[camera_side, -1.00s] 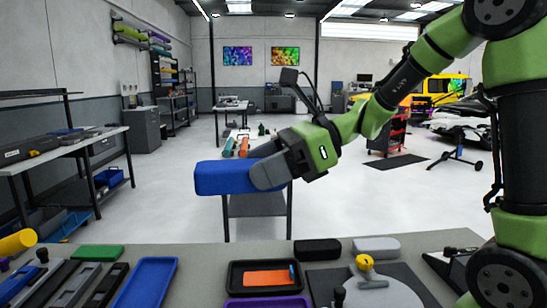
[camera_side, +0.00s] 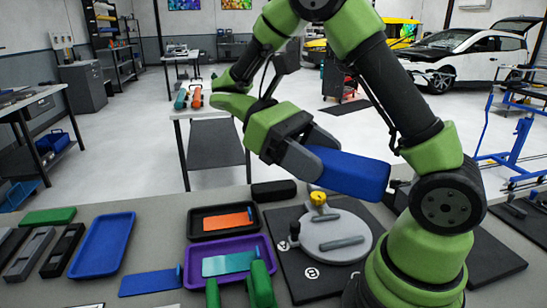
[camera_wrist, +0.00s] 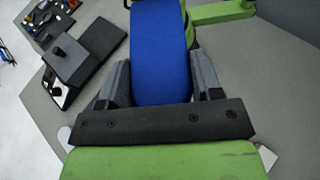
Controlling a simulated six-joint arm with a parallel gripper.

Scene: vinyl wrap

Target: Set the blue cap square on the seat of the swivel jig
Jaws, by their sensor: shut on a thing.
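The blue cap (camera_side: 352,175) is a long blue block with rounded edges. My gripper (camera_side: 308,153) is shut on one end of it and holds it in the air, tilted down to the right. In the wrist view the cap (camera_wrist: 160,45) lies between both grey fingers (camera_wrist: 162,82). The swivel jig (camera_side: 352,222) is a round grey plate on a dark base, with a raised grey bar, a yellow knob (camera_side: 318,198) and a black knob (camera_side: 294,230). In the side view the cap appears above and apart from the jig. Which part is the seat I cannot tell.
Left of the jig are a black tray (camera_side: 199,236) with an orange strip and a purple tray (camera_side: 205,288) with a teal strip. A blue tray (camera_side: 82,268) is farther left. A black block (camera_side: 273,190) lies behind the jig. My arm's base stands close at the right.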

